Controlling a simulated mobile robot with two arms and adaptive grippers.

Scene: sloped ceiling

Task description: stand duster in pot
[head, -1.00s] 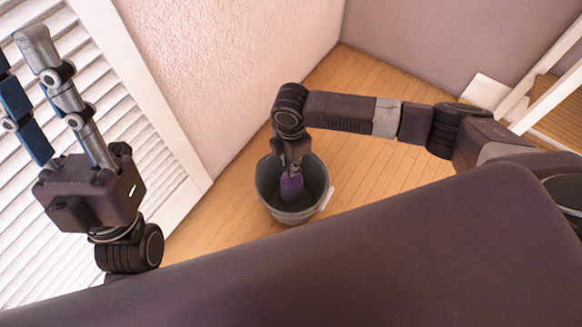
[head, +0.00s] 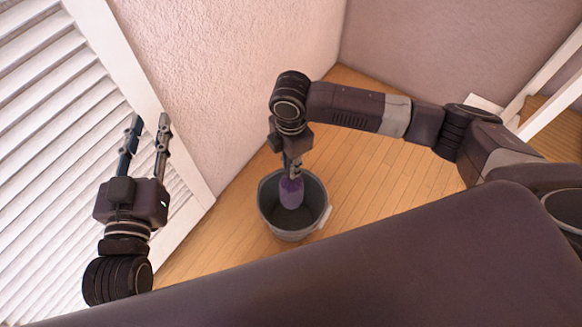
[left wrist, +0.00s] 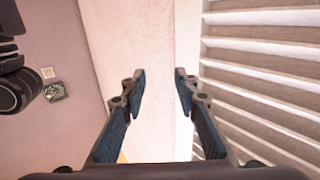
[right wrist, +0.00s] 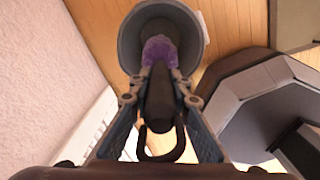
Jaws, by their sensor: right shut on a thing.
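The duster has a purple fluffy head (head: 291,193) and a dark handle with a loop end, seen in the right wrist view (right wrist: 158,100). My right gripper (head: 291,163) is shut on the handle, and the head points down. The grey pot (head: 272,220) stands upright on the floor; it also shows in the right wrist view (right wrist: 130,38). The purple head lies within the pot's opening in both views; I cannot tell how deep it is or whether it touches the bottom. My left gripper (head: 149,128) is open and empty, beside the wall, away from the pot.
A white louvred shutter (head: 60,130) stands at the left, beside a rough pink wall (head: 225,80). The wooden floor (head: 365,170) is clear right of the pot. A white frame (head: 550,105) stands at the far right.

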